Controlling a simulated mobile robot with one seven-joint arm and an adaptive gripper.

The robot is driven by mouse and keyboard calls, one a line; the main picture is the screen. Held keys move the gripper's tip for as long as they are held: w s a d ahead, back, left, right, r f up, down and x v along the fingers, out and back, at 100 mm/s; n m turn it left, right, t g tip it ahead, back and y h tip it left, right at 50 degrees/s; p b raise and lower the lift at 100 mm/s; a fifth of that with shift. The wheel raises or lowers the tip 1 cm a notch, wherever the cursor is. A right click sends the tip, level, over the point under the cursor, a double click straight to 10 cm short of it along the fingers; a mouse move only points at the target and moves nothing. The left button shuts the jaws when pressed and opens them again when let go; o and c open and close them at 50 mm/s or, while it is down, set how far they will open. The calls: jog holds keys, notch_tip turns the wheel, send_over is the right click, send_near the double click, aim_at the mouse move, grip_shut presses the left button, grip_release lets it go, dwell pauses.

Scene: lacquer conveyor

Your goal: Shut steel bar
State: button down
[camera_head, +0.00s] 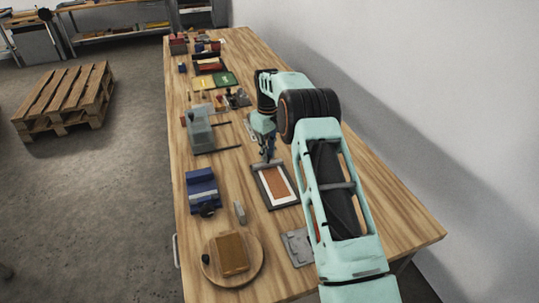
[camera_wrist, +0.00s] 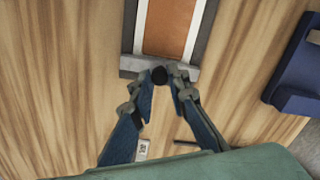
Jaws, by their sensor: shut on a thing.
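A dark-framed tray (camera_head: 293,190) with a white border and a brown panel (camera_head: 275,183) lies on the bench. In the wrist view a grey steel bar (camera_wrist: 132,66) crosses its near end, and a round black knob (camera_wrist: 159,76) sits at the bar's middle. My gripper (camera_wrist: 164,78) has its fingertips closed about the knob, right at the bar. In the head view my gripper (camera_head: 268,158) reaches down to the far end of the tray. My fingers hide part of the bar there.
A blue boxy device (camera_head: 202,187) stands left of the tray, and a grey clear-sided fixture (camera_head: 199,132) stands beyond it. A round wooden board (camera_head: 217,274) with a brown block lies nearer. Bare bench lies right of my arm, beside the wall.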

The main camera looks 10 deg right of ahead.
jog(key=shift+w+r, duration=0.15)
jog(key=shift+w, duration=0.15)
jog(key=c, duration=1.8)
grip_release()
jog(key=shift+c, duration=0.2)
notch_tip(320, 180, up, 12)
jog(key=shift+s, duration=0.15)
